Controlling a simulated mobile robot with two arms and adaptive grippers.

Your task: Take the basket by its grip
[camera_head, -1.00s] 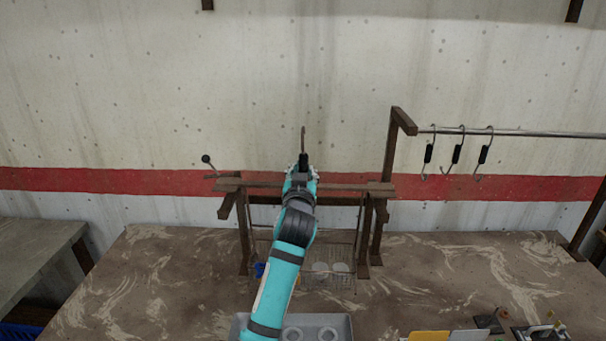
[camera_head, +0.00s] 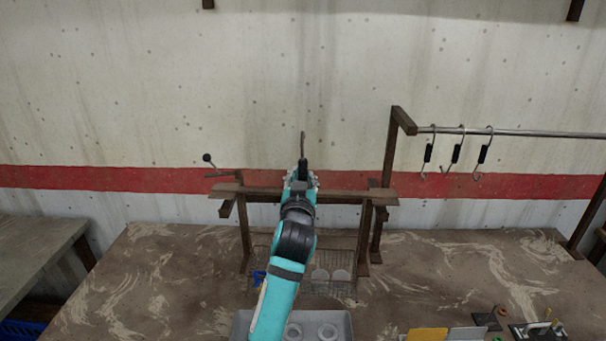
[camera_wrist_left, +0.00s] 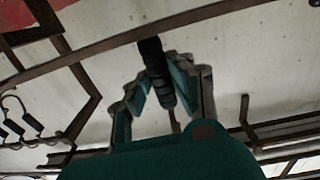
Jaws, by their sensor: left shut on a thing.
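The wire basket (camera_head: 340,288) shows under the wooden stand, partly behind my left arm, with pale round things and something blue in it. A black grip (camera_head: 303,164) with a thin brown hook (camera_head: 303,142) above it stands upright at the stand's crossbar. My left gripper (camera_head: 302,178) is shut on this grip. In the left wrist view the black grip (camera_wrist_left: 152,55) sits between the two fingers of the gripper (camera_wrist_left: 163,85). The link between grip and basket is hidden by my arm. My right gripper is not in view.
A metal rail (camera_head: 540,133) with three black-gripped hooks (camera_head: 456,154) is to the right. A grey tray (camera_head: 343,327) is in front. A knobbed lever (camera_head: 207,158) is left. The tabletop (camera_head: 150,280) is mostly clear at left.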

